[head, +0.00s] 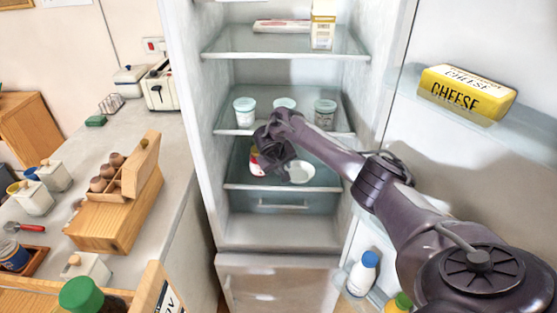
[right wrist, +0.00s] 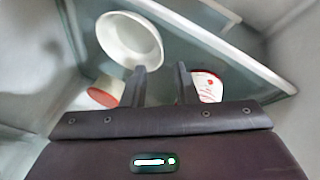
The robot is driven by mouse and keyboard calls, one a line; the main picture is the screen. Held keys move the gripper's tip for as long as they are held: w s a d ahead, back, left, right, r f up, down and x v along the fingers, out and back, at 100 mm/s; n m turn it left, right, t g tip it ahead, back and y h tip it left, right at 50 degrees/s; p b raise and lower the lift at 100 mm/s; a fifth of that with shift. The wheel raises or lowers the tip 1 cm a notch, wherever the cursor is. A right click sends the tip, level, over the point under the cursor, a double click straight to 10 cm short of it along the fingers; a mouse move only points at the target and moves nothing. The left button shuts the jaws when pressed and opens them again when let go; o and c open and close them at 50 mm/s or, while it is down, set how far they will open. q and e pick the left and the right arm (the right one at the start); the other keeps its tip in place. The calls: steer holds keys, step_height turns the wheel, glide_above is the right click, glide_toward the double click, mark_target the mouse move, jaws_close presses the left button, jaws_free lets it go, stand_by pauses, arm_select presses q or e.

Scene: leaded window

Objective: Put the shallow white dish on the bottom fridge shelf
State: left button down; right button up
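The shallow white dish (head: 303,172) is at the bottom glass shelf (head: 240,187) of the open fridge, right of centre, and appears to rest on it. My right gripper (head: 272,158) is inside the fridge just left of the dish, below the middle shelf. In the right wrist view the dish (right wrist: 128,35) lies beyond the fingers, and one fingertip overlaps its rim. The fingers (right wrist: 163,85) are apart with nothing between them. I cannot tell whether a finger touches the dish. My left gripper is not in view.
A red-and-white container (head: 255,162) stands left of the gripper on the bottom shelf. Several lidded jars (head: 245,111) stand on the middle shelf (head: 228,131) close above my arm. The fridge door (head: 480,45) is open at right, with a cheese pack (head: 465,93) on it.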

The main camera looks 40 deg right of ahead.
steer(key=v, duration=0.6)
steer(key=shift+p, duration=0.35)
steer(key=shift+a, duration=0.1)
